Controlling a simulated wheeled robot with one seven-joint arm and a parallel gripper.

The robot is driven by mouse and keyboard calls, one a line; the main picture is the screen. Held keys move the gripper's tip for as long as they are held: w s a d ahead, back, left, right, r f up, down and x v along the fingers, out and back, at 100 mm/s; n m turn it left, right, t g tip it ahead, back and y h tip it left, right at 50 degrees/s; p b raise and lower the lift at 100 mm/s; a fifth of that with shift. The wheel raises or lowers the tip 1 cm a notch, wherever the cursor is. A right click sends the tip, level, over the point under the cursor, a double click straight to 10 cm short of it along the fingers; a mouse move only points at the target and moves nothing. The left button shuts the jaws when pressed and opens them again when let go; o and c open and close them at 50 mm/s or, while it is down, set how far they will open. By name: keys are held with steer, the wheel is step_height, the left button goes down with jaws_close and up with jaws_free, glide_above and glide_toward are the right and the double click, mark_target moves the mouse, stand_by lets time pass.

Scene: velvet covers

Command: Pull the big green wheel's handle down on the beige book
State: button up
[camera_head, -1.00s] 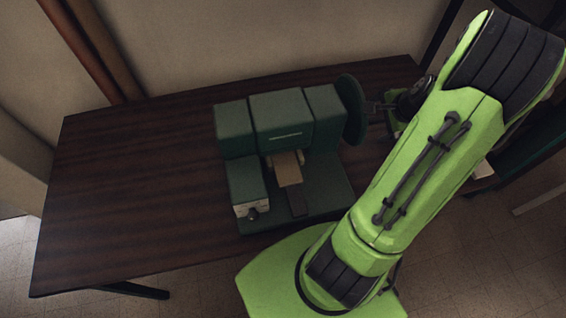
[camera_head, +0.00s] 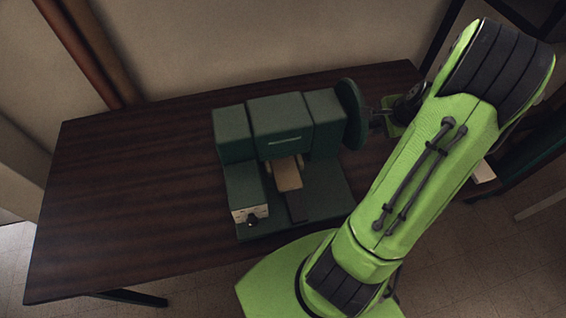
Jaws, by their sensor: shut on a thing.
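The dark green machine (camera_head: 282,122) stands on the table, with its big green wheel (camera_head: 352,113) upright on its right side, seen nearly edge-on. The beige book (camera_head: 287,176) lies in the machine's middle opening, below the upper body. My gripper (camera_head: 374,116) is just right of the wheel, shut on the wheel's handle. The handle and fingertips are small, dark and partly hidden, so their exact contact is hard to see.
The dark wooden table (camera_head: 120,200) is bare left of the machine. A small box with a dark knob (camera_head: 251,219) sits at the machine's front left. A wall stands behind. My green arm covers the table's right side.

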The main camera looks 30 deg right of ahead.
steer(key=shift+c, duration=1)
steer(key=shift+s+f+b, duration=0.25)
steer(key=shift+f+b, duration=0.35)
steer(key=shift+f, duration=0.05)
